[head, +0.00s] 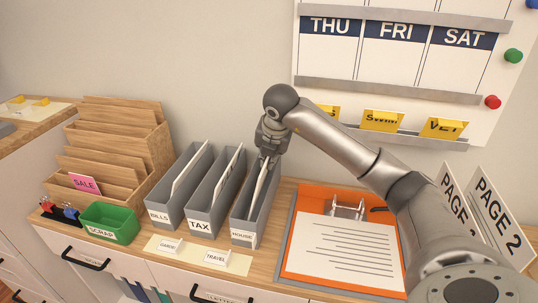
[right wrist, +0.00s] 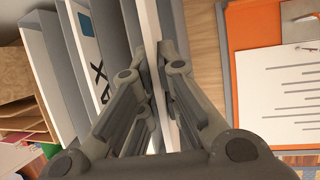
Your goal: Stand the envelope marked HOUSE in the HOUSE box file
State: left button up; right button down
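The HOUSE box file (head: 246,232) is a grey, open-topped file, rightmost of three on the cabinet top. A white envelope (head: 261,184) stands on edge inside it, its upper part showing above the side walls; its marking is hidden. My right gripper (head: 268,160) is at the back of the HOUSE file, over its top. In the right wrist view, my right gripper (right wrist: 163,60) has its fingers on both sides of the thin white envelope (right wrist: 149,18), shut on it. I cannot tell whether the envelope touches the file's floor. My left gripper is not in view.
The TAX file (head: 201,224) and BILLS file (head: 160,215), each with a paper, stand just left. An orange clipboard (head: 310,200) lies to the right. Small GARDEN and TRAVEL cards (head: 216,257) lie in front. A green SCRAP tray (head: 110,222) and wooden sorter (head: 151,165) are farther left.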

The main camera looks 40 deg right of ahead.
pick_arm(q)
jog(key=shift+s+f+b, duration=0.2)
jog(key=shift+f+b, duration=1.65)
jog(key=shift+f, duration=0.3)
pick_arm(e)
jog(key=shift+f, duration=2.7)
jog(key=c, duration=1.2)
grip_release()
jog(key=shift+c, duration=0.2)
pick_arm(q)
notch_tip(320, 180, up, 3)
jog(key=p, duration=0.3)
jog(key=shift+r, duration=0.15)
pick_arm(e)
jog(key=v, duration=0.6)
